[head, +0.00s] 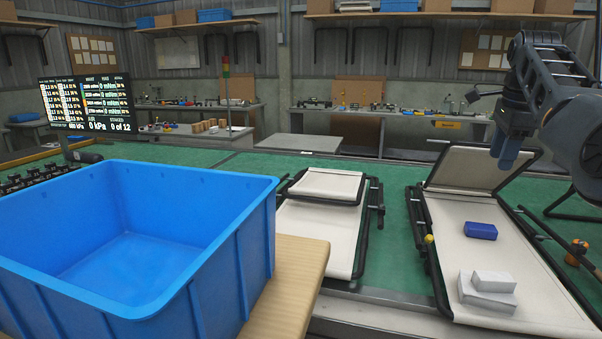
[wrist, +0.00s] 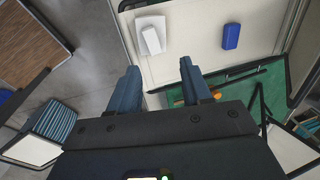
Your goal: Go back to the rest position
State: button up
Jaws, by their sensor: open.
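My gripper (head: 507,155) is at the upper right of the head view, raised above the right folding lounger (head: 446,218). In the wrist view its two blue fingers (wrist: 160,88) stand wide apart with nothing between them. The lounger lies on the green bench with its back panel (head: 468,166) tilted up. A blue block (head: 480,230) rests on its cream fabric, and it also shows in the wrist view (wrist: 231,36). The gripper touches none of these.
A large blue bin (head: 255,240) stands on a wooden surface (head: 296,275) at the left. A second lounger (head: 322,226), folded flatter, lies in the middle. A monitor (head: 88,103) stands at the back left. An orange-topped object (head: 578,249) is right of the right lounger.

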jog(key=s+f+n+t+h, duration=0.1)
jog(key=s+f+n, duration=0.15)
jog(key=f, duration=1.35)
jog(key=s+f+n+t+h, duration=0.1)
jog(key=s+f+n, duration=0.15)
jog(key=f, duration=1.25)
jog(key=s+a+f+n+t+h, duration=0.1)
jog(key=s+a+f+n+t, duration=0.3)
jog(key=s+f, duration=1.2)
jog(key=s+a+r+n+t, duration=0.1)
jog(key=s+a+n, duration=0.25)
jog(key=s, duration=0.45)
jog(key=s+a+r+n+t+y, duration=0.15)
jog(key=s+a, duration=0.25)
jog(key=s, duration=0.5)
jog(key=s+a+n+t, duration=0.1)
jog(key=s+a+n, duration=0.25)
jog(key=s, duration=0.45)
jog(key=s+a+r+n+t+y, duration=0.1)
jog(key=s+a+r+n, duration=0.1)
jog(key=s+r, duration=0.7)
jog(key=s+a+r+n+t+y, duration=0.1)
jog(key=s+a+r+t, duration=0.1)
jog(key=s+a+r, duration=0.3)
jog(key=s+r, duration=0.3)
jog(key=r, duration=0.4)
jog(key=shift+s+a+r+n, duration=0.25)
jog(key=shift+s+n, duration=0.1)
jog(key=shift+s, duration=0.05)
